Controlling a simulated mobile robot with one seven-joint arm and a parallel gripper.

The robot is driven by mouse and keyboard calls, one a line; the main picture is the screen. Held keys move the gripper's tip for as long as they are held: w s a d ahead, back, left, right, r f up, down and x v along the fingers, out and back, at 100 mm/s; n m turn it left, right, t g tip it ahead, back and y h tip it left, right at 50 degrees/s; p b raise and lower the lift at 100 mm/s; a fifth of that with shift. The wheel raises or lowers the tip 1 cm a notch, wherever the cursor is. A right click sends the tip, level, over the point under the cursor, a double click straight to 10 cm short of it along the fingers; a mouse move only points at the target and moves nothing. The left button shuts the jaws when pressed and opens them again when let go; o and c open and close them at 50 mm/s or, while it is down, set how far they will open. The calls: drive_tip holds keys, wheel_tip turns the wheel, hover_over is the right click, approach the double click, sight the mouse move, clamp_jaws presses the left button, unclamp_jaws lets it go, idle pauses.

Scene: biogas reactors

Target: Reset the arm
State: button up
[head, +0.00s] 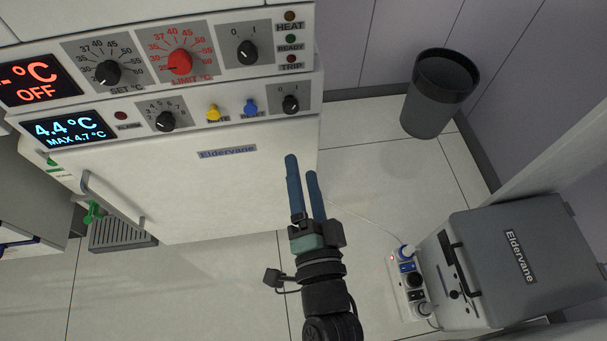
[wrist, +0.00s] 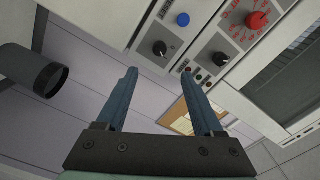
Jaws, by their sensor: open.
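My gripper (head: 303,184) is in the middle of the head view, in front of the white Eldervane cabinet (head: 200,190). Its two blue fingers stand apart with nothing between them. In the wrist view, my gripper (wrist: 163,92) also shows open and empty, with the panel knobs beyond the fingers. In the head view, my arm reaches up from the bottom edge, and no contact with the cabinet can be seen.
The control panel has a red LIMIT knob (head: 179,62), black knobs and displays reading OFF and 4.4 °C. A dark bin (head: 432,100) stands at the upper right. A grey Eldervane box (head: 520,260) and a power strip (head: 406,283) are at the lower right. Tiled floor lies between.

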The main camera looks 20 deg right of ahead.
idle(0.3)
drive_tip(key=w+a+r+n+t+y, duration=0.1)
drive_tip(key=w+a+r+n+t, duration=0.15)
drive_tip(key=r, duration=0.75)
drive_tip(key=w+a+r+n+t+y, duration=0.2)
drive_tip(key=w+a+r+n, duration=0.15)
drive_tip(key=r, duration=0.65)
drive_tip(key=w+a+r+n+t+y, duration=0.1)
drive_tip(key=w+a+r+n+t, duration=0.2)
drive_tip(key=r, duration=0.7)
drive_tip(key=s+a+r+n+t+y+p, duration=0.1)
drive_tip(key=s+a+r+n, duration=0.2)
drive_tip(key=r, duration=0.8)
drive_tip(key=s+r+n+t, duration=0.25)
drive_tip(key=s+r, duration=0.35)
drive_tip(key=r, duration=0.5)
wheel_tip(320, 180, up, 24)
drive_tip(key=g+p, duration=0.1)
drive_tip(key=p, duration=2.3)
drive_tip(key=shift+w+a+f+n+p, duration=0.2)
drive_tip(key=shift+w+n+p, duration=0.1)
drive_tip(key=shift+w+n, duration=0.15)
